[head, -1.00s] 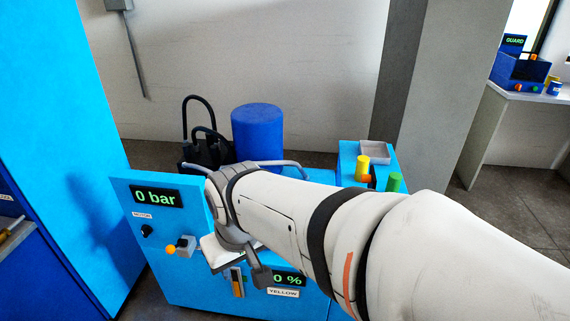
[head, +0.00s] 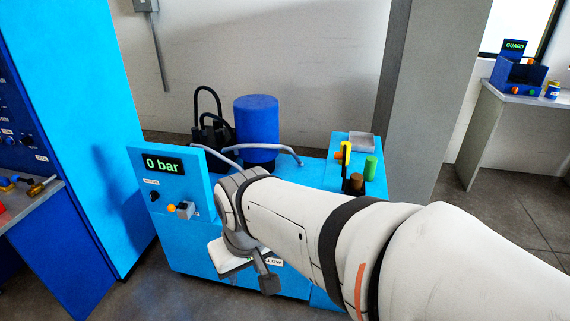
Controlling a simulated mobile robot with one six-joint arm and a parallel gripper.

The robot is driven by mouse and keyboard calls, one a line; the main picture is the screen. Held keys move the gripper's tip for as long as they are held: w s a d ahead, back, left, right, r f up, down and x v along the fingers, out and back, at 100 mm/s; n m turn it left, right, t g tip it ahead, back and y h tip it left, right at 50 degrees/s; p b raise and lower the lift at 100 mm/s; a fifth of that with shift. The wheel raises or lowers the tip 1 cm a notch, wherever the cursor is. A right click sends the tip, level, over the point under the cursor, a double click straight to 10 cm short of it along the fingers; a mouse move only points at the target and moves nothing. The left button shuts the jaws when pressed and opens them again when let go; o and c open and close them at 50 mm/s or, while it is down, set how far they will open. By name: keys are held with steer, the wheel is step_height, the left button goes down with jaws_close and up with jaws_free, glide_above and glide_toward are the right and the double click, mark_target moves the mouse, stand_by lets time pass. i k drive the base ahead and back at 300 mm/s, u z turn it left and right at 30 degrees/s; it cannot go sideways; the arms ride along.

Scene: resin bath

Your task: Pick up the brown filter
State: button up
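The brown filter (head: 356,182) is a short cylinder on the right end of the blue machine (head: 320,178). It stands in front of a yellow cylinder (head: 346,148) and a green cylinder (head: 370,168); my arm cuts close below it. A slim black upright shape (head: 346,168) stands at the left of the brown filter and overlaps the yellow cylinder. It may be a finger of my gripper, but I cannot tell for sure. The rest of my gripper is hidden or cannot be made out, so neither its opening nor any contact with the filter shows.
A grey tray (head: 361,141) lies behind the cylinders. A grey pillar stands close at the right.

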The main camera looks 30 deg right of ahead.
mark_target(355, 180)
steer(key=u, duration=0.1)
steer(key=k, duration=0.65)
steer(key=z, duration=1)
steer(key=i, duration=1.5)
steer(key=z, duration=0.05)
